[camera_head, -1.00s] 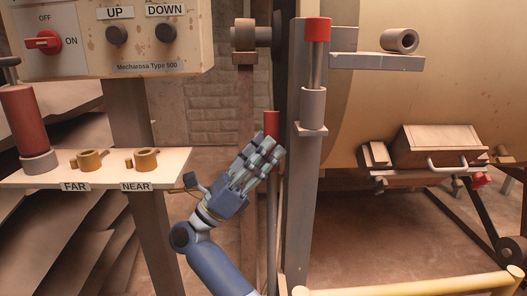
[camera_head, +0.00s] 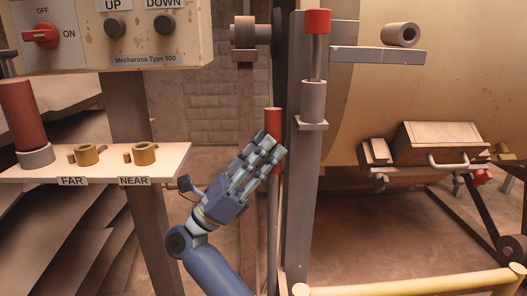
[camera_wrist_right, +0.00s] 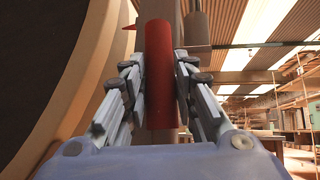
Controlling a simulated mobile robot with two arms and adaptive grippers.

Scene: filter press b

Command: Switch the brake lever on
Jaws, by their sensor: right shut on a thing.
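The brake lever is most likely the upright rod with a red handle (camera_head: 273,122) left of the tall grey post; no label on it shows. My right gripper (camera_head: 268,150) is at this handle, its fingers in front of the lower part. In the right wrist view the red handle (camera_wrist_right: 160,75) stands upright between the two finger pairs. My right gripper (camera_wrist_right: 160,90) is shut on it, one finger pair on each side. My left gripper is not in view.
A grey post (camera_head: 305,190) with a red-topped rod (camera_head: 317,22) stands just right of the handle. A control panel (camera_head: 100,35) and a shelf (camera_head: 110,165) with brass fittings are at left. A yellow rail (camera_head: 420,283) crosses the lower right.

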